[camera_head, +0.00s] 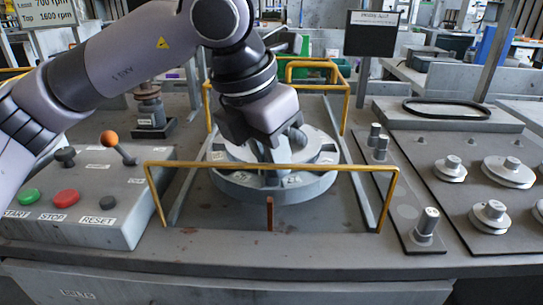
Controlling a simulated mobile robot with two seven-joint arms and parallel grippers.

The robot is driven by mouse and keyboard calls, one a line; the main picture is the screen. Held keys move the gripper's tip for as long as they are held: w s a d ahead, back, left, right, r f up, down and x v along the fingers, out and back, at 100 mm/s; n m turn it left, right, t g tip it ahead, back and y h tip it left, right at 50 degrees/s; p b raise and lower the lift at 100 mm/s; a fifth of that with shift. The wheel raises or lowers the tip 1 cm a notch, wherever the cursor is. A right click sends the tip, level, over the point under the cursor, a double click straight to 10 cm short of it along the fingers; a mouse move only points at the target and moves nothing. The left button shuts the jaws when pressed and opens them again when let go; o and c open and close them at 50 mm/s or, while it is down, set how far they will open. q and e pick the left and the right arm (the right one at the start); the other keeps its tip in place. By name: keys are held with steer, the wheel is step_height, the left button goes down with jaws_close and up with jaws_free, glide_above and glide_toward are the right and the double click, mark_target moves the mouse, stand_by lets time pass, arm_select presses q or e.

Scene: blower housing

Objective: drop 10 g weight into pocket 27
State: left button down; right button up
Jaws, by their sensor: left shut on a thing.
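My left gripper (271,162) points down over the grey round rotor (318,186), near its front and middle. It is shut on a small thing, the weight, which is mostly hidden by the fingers. The rotor has a raised ring with small white labels on its rim. I cannot read the pocket numbers, so I cannot tell which one is pocket 27. Whether the held weight touches the rotor is also unclear. My right gripper is not in view.
A yellow guard rail (270,166) runs in front of the rotor, with another behind. A control box (85,195) with buttons and an orange-knobbed lever stands left. Several small cylindrical weights, including one (426,222), stand on a strip at right, beside knobbed discs (508,171).

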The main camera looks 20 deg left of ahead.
arm_select(q)
steer(key=f, duration=0.3)
steer(key=shift+s+a+g, duration=0.1)
steer(key=shift+s+g, duration=0.25)
steer(key=shift+g, duration=0.05)
steer(key=c, duration=1)
jaws_free()
steer(key=shift+o, duration=0.2)
steer(key=shift+r, duration=0.15)
steer(key=shift+w+a+r+p, duration=0.1)
steer(key=shift+w+r+p, duration=0.15)
steer(key=shift+r+p, duration=0.5)
steer(key=shift+w+a+r+p, duration=0.15)
steer(key=shift+r+p, duration=0.3)
steer(key=shift+r, duration=0.5)
steer(key=shift+d+r+p, duration=0.2)
steer(key=shift+r+p, duration=1.05)
steer(key=shift+r, duration=0.85)
